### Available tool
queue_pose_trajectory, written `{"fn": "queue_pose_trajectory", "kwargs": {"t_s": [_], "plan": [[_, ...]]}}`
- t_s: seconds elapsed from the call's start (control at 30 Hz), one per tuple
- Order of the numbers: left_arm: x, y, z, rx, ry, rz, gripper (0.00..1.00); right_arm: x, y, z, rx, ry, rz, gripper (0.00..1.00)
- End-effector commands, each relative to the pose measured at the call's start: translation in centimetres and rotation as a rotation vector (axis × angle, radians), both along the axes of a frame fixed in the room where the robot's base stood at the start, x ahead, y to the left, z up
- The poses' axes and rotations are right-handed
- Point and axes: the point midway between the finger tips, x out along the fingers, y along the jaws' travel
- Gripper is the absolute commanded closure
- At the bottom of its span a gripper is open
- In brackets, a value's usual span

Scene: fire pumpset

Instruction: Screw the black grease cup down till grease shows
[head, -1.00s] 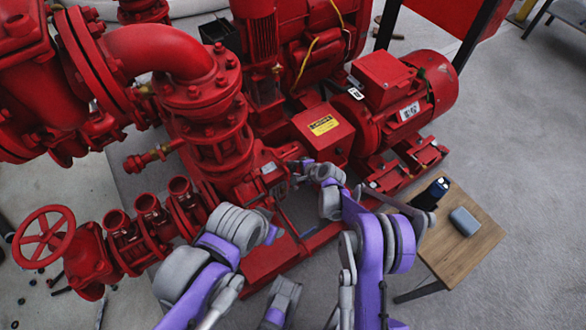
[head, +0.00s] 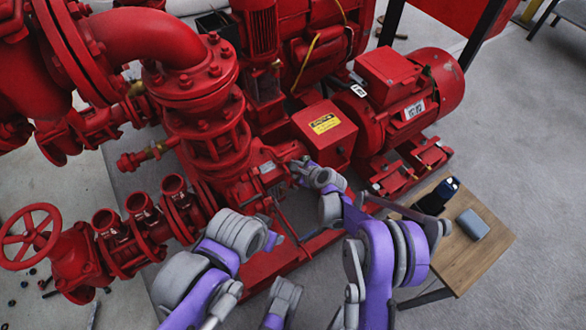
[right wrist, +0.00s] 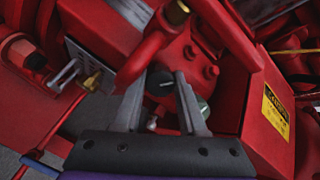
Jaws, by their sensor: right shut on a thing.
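The black grease cup (right wrist: 160,82) shows as a dark round cap between the finger tips in the right wrist view, low on the red pump's bearing housing. My right gripper (right wrist: 158,84) is shut on it. In the head view my right gripper (head: 298,166) reaches in beside the pump casing, and the cup is too small and hidden to make out there. I see no grease around the cup. My left gripper (head: 275,241) is in front of the pump, partly hidden by its own wrist, and apart from the pump; its jaws are not clear.
A red box with a yellow label (head: 325,123) stands just behind my right gripper. The red motor (head: 400,95) lies to its right. A red handwheel (head: 30,237) is at left.

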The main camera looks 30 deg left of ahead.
Motion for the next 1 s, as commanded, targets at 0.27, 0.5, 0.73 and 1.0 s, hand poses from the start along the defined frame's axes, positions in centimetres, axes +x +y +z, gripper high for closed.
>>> {"fn": "queue_pose_trajectory", "kwargs": {"t_s": [0.27,0.5,0.73,1.0], "plan": [[0.03,0.00,-0.22,0.000,0.000,0.000,0.47,-0.05,0.03,-0.01,0.022,0.038,-0.043,1.00],[0.04,0.00,-0.23,0.000,0.001,0.000,0.47,-0.04,0.03,0.01,0.024,0.042,-0.048,1.00],[0.03,0.00,-0.22,0.000,0.000,0.000,0.47,-0.03,0.03,0.02,0.024,0.041,-0.047,0.48],[0.04,0.00,-0.23,0.000,0.001,0.000,0.47,-0.01,0.01,0.01,0.024,0.041,-0.047,0.29]]}}
